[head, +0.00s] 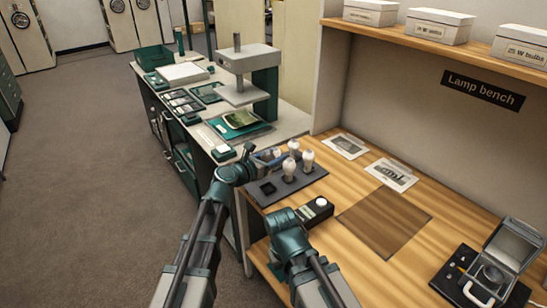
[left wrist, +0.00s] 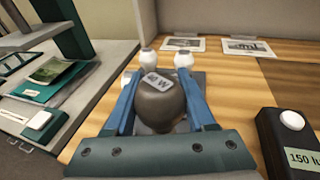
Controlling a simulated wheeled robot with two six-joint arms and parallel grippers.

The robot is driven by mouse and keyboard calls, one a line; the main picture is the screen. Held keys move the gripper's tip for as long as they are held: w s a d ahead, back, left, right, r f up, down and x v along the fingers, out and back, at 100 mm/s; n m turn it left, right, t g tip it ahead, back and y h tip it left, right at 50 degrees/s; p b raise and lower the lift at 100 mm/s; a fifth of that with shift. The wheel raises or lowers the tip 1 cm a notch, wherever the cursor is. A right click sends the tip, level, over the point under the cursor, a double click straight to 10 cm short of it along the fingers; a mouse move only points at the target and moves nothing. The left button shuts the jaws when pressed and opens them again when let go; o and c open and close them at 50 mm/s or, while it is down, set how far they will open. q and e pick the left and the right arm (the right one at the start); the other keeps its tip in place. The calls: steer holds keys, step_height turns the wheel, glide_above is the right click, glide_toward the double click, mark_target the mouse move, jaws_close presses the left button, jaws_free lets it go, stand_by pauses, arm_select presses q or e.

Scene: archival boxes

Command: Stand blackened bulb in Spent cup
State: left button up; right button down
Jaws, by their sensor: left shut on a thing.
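The blackened bulb (left wrist: 160,108) is dark grey-brown with a pale label marked W. It sits between the blue fingers of my left gripper (left wrist: 163,100), which is shut on it. In the head view my left gripper (head: 268,157) is above the back left of a dark bulb tray (head: 315,173). An empty dark square socket (head: 268,188) shows at the tray's front left. No Spent label is readable, so I cannot tell which cup is the Spent one. My right gripper (head: 284,220) is in front of the tray, its fingers not clear.
Pale bulbs (head: 308,160) (head: 289,170) stand upright in the tray. A black meter box (head: 316,211) with a white dome is beside my right gripper. Printed cards (head: 391,175), a brown mat (head: 384,221) and an open-lidded device (head: 490,275) lie farther right. The bench's middle is clear.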

arm_select(q)
steer(key=shift+f+b, duration=2.65)
steer(key=shift+f, duration=0.15)
steer(key=shift+f+b, duration=0.6)
steer(key=o, duration=1.1)
steer(key=shift+c, duration=0.2)
steer(key=shift+a, duration=0.1)
steer(key=p+v, duration=0.2)
steer(key=v, duration=0.9)
steer(key=shift+r, duration=0.1)
